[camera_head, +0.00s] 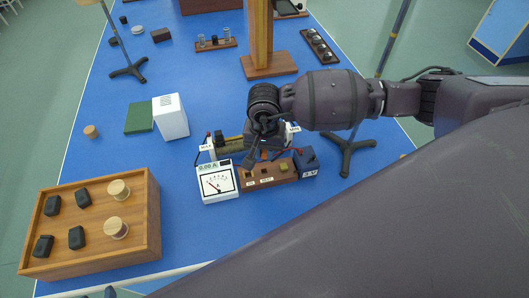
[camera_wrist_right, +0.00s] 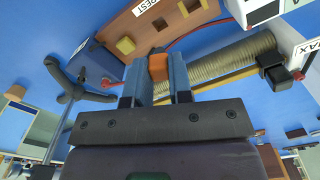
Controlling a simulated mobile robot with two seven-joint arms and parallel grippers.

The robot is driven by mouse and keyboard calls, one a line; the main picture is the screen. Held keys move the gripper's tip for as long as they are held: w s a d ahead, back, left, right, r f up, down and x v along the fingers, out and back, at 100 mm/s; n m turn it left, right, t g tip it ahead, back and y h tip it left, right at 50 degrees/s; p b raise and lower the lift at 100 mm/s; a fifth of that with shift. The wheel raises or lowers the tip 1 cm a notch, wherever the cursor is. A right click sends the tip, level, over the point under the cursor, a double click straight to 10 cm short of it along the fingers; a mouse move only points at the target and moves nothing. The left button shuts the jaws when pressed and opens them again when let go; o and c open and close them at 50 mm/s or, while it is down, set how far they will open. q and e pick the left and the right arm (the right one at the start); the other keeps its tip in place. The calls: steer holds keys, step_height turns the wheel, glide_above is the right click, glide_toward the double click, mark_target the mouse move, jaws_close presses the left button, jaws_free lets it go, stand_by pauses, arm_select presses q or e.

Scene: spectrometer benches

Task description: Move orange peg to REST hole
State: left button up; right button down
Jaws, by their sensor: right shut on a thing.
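My right gripper (camera_head: 253,158) hangs over the middle of the blue bench, behind the wooden hole block. In the right wrist view its two fingers (camera_wrist_right: 157,72) are shut on the orange peg (camera_wrist_right: 157,66), whose end shows between the tips. The peg is hidden in the head view. The wooden block (camera_head: 262,183) carries white labels, and the REST label (camera_wrist_right: 152,4) shows in the wrist view. A square yellowish spot (camera_wrist_right: 125,46) and another one are on the block; I cannot tell whether they are holes or pegs. The peg appears beside the block, apart from it.
A white meter (camera_head: 216,183) stands left of the block and a dark blue box (camera_head: 306,163) right of it. A coil (camera_wrist_right: 215,66) lies close to the fingers, with red wires nearby. A wooden tray (camera_head: 152,225) is at front left. A white box (camera_head: 171,118) stands further back.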

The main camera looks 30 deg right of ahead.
mark_target(264, 160)
steer(key=shift+s+a, duration=0.15)
arm_select(q)
steer(key=shift+s+a+f+b, duration=0.15)
steer(key=shift+s+f+b, duration=0.15)
steer(key=shift+s+f, duration=0.3)
arm_select(e)
steer(key=shift+f, duration=0.65)
steer(key=shift+f+b, duration=0.75)
steer(key=shift+f, duration=0.85)
steer(key=shift+f+b, duration=0.75)
steer(key=shift+f, duration=0.2)
arm_select(q)
step_height(264, 160, down, 4)
steer(key=shift+r, duration=0.15)
arm_select(e)
steer(key=shift+f, duration=0.1)
arm_select(q)
steer(key=shift+s, duration=0.15)
arm_select(e)
steer(key=c, duration=0.9)
jaws_free()
steer(key=shift+c, duration=0.2)
